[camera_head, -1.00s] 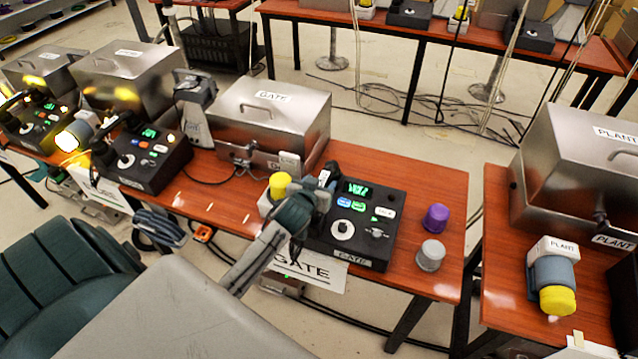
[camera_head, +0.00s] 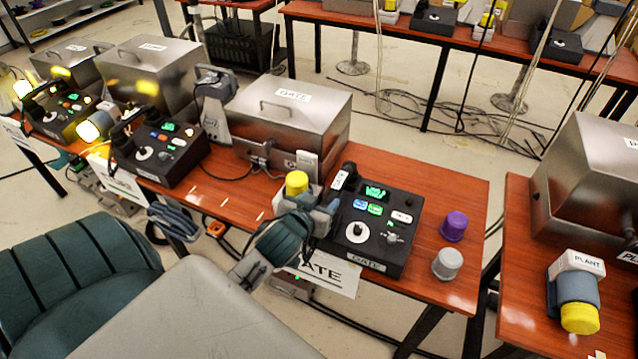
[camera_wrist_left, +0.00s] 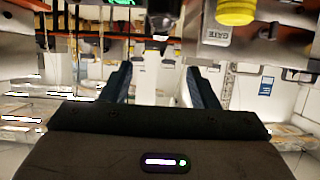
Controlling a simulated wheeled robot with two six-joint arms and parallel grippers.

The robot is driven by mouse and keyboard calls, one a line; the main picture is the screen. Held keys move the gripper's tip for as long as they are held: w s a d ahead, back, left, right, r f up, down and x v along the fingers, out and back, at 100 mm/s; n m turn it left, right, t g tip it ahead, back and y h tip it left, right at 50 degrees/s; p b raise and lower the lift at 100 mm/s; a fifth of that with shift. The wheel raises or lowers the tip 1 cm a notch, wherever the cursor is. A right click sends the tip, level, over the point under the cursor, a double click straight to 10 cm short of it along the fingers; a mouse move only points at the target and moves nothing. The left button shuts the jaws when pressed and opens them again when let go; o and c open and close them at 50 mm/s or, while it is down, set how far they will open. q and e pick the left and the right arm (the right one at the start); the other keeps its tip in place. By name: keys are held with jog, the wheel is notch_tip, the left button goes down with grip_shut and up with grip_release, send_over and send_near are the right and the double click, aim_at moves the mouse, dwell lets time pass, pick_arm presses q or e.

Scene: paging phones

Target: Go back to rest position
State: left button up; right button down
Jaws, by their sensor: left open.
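My left gripper (camera_head: 290,232) is at the front edge of the GATE table in the head view, just left of the black GATE phone console (camera_head: 370,228). In the left wrist view its two dark fingers (camera_wrist_left: 155,88) are spread apart with nothing between them. The console has a lit green display, coloured buttons and a round knob. A grey piece with a yellow cap (camera_head: 297,183) stands behind the gripper, partly hidden; a yellow cap also shows at the top of the wrist view (camera_wrist_left: 237,12). My right gripper is in neither view.
A steel GATE box (camera_head: 290,118) stands behind the console. Purple (camera_head: 454,226) and grey (camera_head: 447,263) knobs stand right of it. A PLANT unit (camera_head: 575,300) is on the right table.

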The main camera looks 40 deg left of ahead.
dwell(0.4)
pick_arm(q)
jog(key=s+d+f+m+g+h, duration=0.1)
jog(key=s+d+f+g, duration=0.15)
jog(key=s, duration=0.45)
jog(key=s+d+f+m+g, duration=0.1)
jog(key=s+d+f+g, duration=0.1)
jog(key=s+f+g, duration=0.35)
jog(key=s+d+f+m+g+h, duration=0.1)
jog(key=s+d+f+m, duration=0.1)
jog(key=s, duration=0.7)
notch_tip(320, 180, down, 27)
jog(key=a+g, duration=0.2)
jog(key=a, duration=0.1)
jog(key=s+a+f+n, duration=0.1)
jog(key=s+f, duration=1.6)
jog(key=f, duration=0.4)
jog(key=shift+s+g, duration=0.35)
jog(key=shift+g, duration=0.05)
